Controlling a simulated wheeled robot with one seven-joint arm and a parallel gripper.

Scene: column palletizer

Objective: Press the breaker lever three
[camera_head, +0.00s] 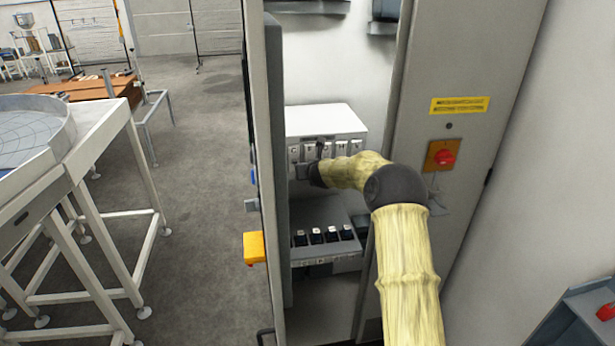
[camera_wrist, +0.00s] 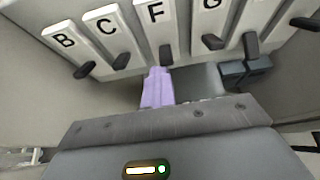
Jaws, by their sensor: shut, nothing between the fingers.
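A row of white breakers with black levers shows in the wrist view, lettered B, C, F, G and on, with no numbers readable. The third from the left, F (camera_wrist: 155,14), has a black lever (camera_wrist: 166,55) hanging at its lower end. My gripper (camera_wrist: 156,88) is shut and empty, its purple tip just below the F lever; I cannot tell whether they touch. The C lever (camera_wrist: 121,61) is left of the tip and the G lever (camera_wrist: 212,41) is right and above. In the head view my dark gripper (camera_head: 316,172) is at the breaker row, hiding part of it.
The breakers sit in an open grey cabinet under a white housing (camera_head: 325,121). A lower shelf with several black switches (camera_head: 331,236) lies below. A red knob (camera_head: 444,157) is on the right cabinet panel. The cabinet door edge (camera_head: 262,130) stands close at left.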

